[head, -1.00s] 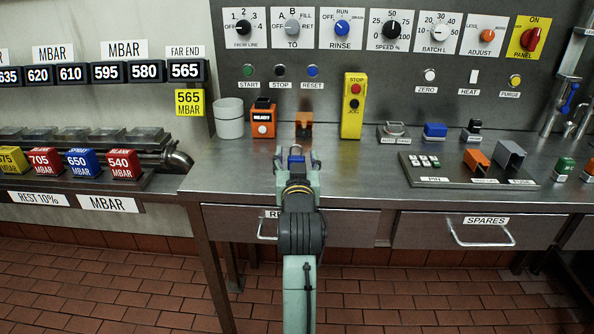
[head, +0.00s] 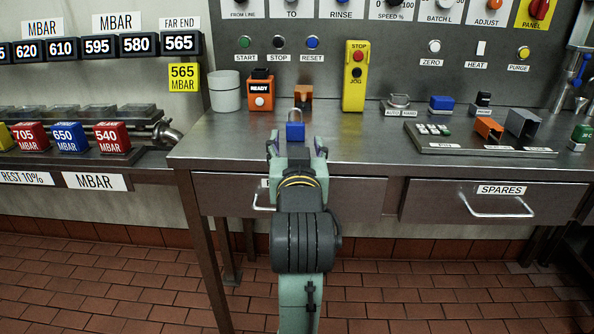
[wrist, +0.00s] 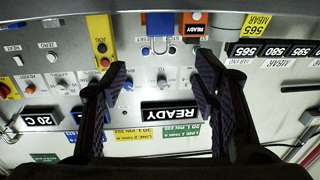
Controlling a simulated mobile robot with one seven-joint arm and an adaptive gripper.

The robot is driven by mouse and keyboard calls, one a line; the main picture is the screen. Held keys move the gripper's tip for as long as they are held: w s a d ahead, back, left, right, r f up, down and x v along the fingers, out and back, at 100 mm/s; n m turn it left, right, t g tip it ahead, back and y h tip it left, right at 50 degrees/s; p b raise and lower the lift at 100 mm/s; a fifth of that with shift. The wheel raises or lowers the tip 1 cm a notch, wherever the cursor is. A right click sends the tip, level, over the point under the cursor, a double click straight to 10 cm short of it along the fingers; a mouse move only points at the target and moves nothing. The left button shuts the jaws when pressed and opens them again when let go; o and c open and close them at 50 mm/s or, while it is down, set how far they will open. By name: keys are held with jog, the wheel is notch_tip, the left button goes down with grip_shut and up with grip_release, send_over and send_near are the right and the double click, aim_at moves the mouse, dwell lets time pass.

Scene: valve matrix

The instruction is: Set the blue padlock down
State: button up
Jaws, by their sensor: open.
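The blue padlock (head: 295,131) stands upright near the front of the steel bench (head: 225,143), its shackle pointing up. My gripper (head: 297,146) is open at the bench's front edge, one finger on each side, with the padlock just past the fingertips and no finger visibly touching it. In the wrist view the blue padlock (wrist: 160,22) shows upside down, beyond the open fingers of my gripper (wrist: 162,75). The gap between the fingers is empty. The padlock's lower front is partly hidden by my gripper in the head view.
Behind the padlock are an orange bracket (head: 303,94), an orange READY box (head: 260,93) and a yellow STOP/JOG box (head: 354,78). A white cup (head: 225,92) stands at left. A dark tray (head: 470,146) lies at right. Bench beside the padlock is clear.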

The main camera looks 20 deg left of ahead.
jog(key=shift+s+d+b, duration=0.2)
jog(key=shift+s+b, duration=0.35)
jog(key=shift+b, duration=0.35)
